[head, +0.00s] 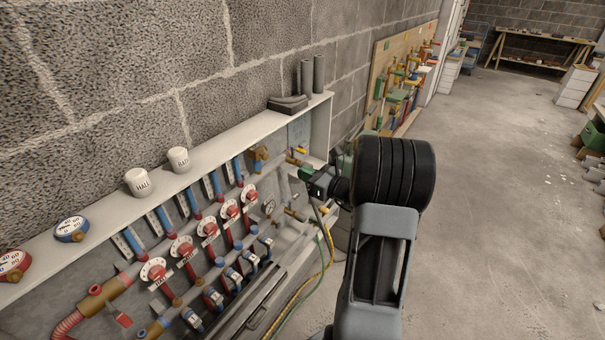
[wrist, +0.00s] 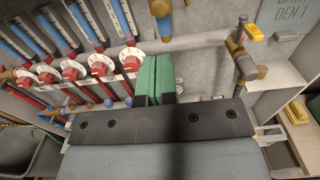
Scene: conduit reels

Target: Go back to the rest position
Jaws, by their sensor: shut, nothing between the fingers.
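My gripper (wrist: 154,80) shows in the wrist view with its two green fingers side by side and touching, nothing between them. In the head view my gripper (head: 306,172) is small, at the end of my dark arm, in front of the right end of the panel of pipes and valves (head: 225,250). The fingertips point toward the panel, close to a brass fitting (wrist: 160,8) at the top of the wrist view. I cannot tell whether they touch it.
Red round dials (head: 184,250) and blue-red pipes line the panel. A white shelf (head: 100,215) above it bears white cups (head: 139,182) and gauges (head: 72,229). A yellow-handled valve (wrist: 252,34) is right of my gripper. Concrete floor (head: 490,220) at right is mostly open.

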